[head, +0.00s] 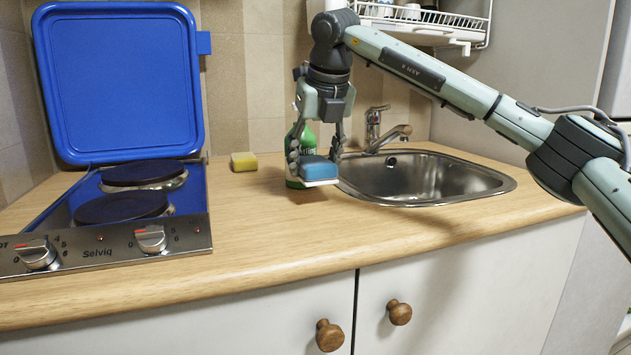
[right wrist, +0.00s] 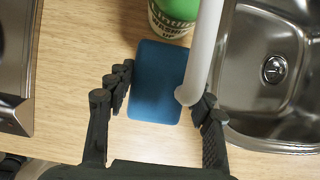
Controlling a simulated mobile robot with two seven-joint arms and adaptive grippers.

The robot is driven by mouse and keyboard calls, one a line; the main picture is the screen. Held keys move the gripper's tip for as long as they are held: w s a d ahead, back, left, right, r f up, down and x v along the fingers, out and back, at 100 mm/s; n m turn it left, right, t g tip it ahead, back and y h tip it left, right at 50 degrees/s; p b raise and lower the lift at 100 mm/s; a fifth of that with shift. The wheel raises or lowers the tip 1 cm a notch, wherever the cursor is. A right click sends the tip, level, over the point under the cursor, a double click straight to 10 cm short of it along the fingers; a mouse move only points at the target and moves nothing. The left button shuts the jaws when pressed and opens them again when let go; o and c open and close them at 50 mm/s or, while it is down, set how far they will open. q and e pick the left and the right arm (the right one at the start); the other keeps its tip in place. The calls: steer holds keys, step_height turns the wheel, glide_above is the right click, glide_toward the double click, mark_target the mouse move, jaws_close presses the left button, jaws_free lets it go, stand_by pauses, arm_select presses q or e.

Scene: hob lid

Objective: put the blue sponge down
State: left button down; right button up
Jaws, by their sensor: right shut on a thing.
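The blue sponge (head: 318,169) has a white underside and is between the fingers of my right gripper (head: 314,160), which is shut on it. The gripper points down beside the sink's left edge. In the right wrist view the blue sponge (right wrist: 155,82) lies between the dark fingers (right wrist: 160,95), blue face up. The head view does not clearly show whether the sponge touches the worktop (head: 245,215).
A green washing-up bottle (head: 304,138) stands just behind the sponge. The steel sink (head: 420,180) with its tap (head: 385,135) is to the right. A yellow sponge (head: 244,161) lies to the left, near the hob (head: 125,205) with its raised blue lid (head: 120,85). Bare worktop lies between.

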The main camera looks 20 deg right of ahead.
mark_target(316, 200)
steer(key=shift+w+d+f, duration=0.15)
steer(key=shift+d+f, duration=0.1)
steer(key=shift+f, duration=1.9)
steer(key=shift+f, duration=0.15)
steer(key=o, duration=1.3)
steer(key=v, duration=1.2)
steer(key=shift+a, duration=0.1)
